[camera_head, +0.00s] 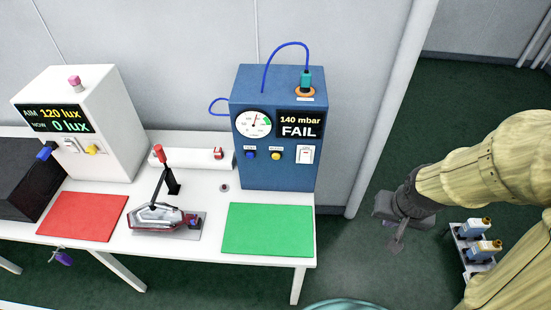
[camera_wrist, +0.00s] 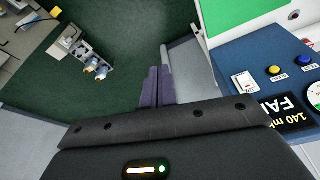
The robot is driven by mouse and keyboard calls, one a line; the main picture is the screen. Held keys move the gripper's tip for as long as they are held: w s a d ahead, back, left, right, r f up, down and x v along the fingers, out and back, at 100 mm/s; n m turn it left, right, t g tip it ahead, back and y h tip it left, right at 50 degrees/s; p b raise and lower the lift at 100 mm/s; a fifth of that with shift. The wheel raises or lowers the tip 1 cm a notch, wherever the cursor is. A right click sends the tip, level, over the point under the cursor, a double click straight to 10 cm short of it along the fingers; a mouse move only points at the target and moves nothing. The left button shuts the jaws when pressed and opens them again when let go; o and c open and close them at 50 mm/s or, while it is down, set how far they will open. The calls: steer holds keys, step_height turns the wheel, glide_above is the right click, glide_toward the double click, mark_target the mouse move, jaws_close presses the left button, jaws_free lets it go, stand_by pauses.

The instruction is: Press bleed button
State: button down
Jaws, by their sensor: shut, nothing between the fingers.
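A blue tester box (camera_head: 272,150) stands at the back right of the white table. Its front has a blue button (camera_head: 250,156), a yellow button (camera_head: 275,156) and a white switch (camera_head: 305,154). The labels are too small to read, so I cannot tell which button is the bleed one. Its display (camera_head: 300,124) reads 140 mbar FAIL. In the wrist view the yellow button (camera_wrist: 274,70) and blue button (camera_wrist: 304,60) show at the right. My gripper (camera_head: 396,243) is shut and empty, right of the table, well apart from the box. Its fingers (camera_wrist: 157,88) point at the floor area.
A green mat (camera_head: 267,229) lies before the box. A clamped lamp (camera_head: 160,215), red mat (camera_head: 80,217) and white lux box (camera_head: 90,120) are to the left. A hose (camera_head: 285,45) loops above the box. A grey wall post (camera_head: 390,110) stands between box and arm.

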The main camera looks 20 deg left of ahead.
mark_target(276, 156)
steer(key=w+a+f+m+t+y, duration=0.1)
steer(key=w+a+f+m, duration=0.1)
steer(key=w+a+f, duration=0.45)
steer(key=w+a+f+m+t+y, duration=0.1)
steer(key=w+a+f+m+y, duration=0.1)
steer(key=a, duration=0.6)
steer(key=w+a+f+m+t+y+b, duration=0.1)
steer(key=w+a+f+m+y, duration=0.1)
steer(key=a, duration=0.6)
steer(key=w+a+f+m+t+y+b, duration=0.1)
steer(key=w+a+f+m+y, duration=0.1)
steer(key=a+f+m+y, duration=0.2)
steer(key=a+f+y, duration=0.1)
steer(key=a, duration=0.2)
steer(key=shift+a+m+t, duration=0.3)
steer(key=shift+a, duration=0.1)
steer(key=shift+f, duration=0.1)
steer(key=w+a, duration=0.2)
steer(key=w, duration=0.6)
steer(key=shift+w, duration=0.25)
steer(key=shift+w, duration=0.1)
steer(key=shift+w+b, duration=0.3)
